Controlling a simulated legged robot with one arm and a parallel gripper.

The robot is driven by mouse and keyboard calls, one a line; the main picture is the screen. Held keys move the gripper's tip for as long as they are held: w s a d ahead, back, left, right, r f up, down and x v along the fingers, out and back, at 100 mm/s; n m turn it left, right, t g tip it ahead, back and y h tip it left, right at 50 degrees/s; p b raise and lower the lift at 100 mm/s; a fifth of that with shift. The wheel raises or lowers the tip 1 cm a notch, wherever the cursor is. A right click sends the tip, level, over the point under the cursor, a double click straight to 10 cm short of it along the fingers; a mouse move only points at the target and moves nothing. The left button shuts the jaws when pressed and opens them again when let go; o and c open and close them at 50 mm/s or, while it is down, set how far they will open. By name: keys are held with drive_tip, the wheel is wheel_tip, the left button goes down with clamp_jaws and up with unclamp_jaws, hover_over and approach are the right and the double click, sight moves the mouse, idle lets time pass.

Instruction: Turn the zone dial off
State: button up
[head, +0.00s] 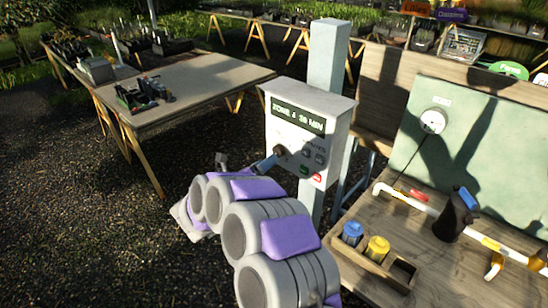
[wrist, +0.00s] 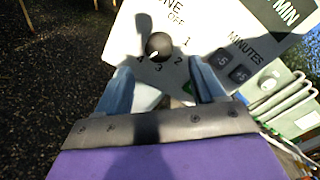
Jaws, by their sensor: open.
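The zone dial (wrist: 158,45) is a dark round knob on a white panel, with OFF, 1, 2, 3 and 4 printed around it. Its pale mark faces the lower left in the wrist view, toward the 3 and 4 side. The control box (head: 306,125) hangs on a pale post, and its green display (head: 298,118) reads ZONE 4 with a minutes figure that looks like 20. My gripper (wrist: 163,80) is open, its two blue fingers apart and just short of the dial, which shows between and beyond them. In the head view my gripper (head: 268,163) partly covers the dial.
Minute buttons (wrist: 230,67) sit beside the dial, and a red button (head: 317,177) is low on the box. A wooden bench (head: 450,265) with pipes, blue and yellow containers and a dark bottle stands right. Another table (head: 190,82) stands left. Gravel around me is open.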

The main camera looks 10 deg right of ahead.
sight(277, 154)
drive_tip(key=shift+x, duration=2.65)
drive_tip(key=shift+w+a, duration=0.1)
drive_tip(key=c, duration=1.1)
